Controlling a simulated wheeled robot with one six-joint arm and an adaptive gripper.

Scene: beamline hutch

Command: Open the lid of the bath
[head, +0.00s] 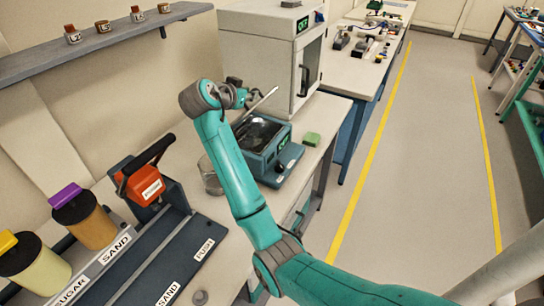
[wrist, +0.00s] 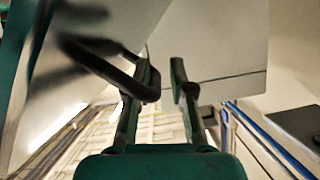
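The bath (head: 265,160) is a teal box on the bench in the head view, with a dark top opening and a small front panel. Its lid (head: 262,101) appears as a thin pale edge, tilted up above the box. My gripper (head: 245,94) is at the raised lid's left side, small and partly hidden there. In the wrist view my gripper (wrist: 164,80) has its two fingers apart. A dark curved bar (wrist: 110,68), which looks like a handle, crosses at the left finger; I cannot tell whether it touches.
A white cabinet (head: 268,50) stands right behind the bath. A green block (head: 312,139) lies right of it, and a glass beaker (head: 210,176) is at its left. An orange-red device (head: 145,184) and jars stand nearer. The floor aisle (head: 420,150) is clear.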

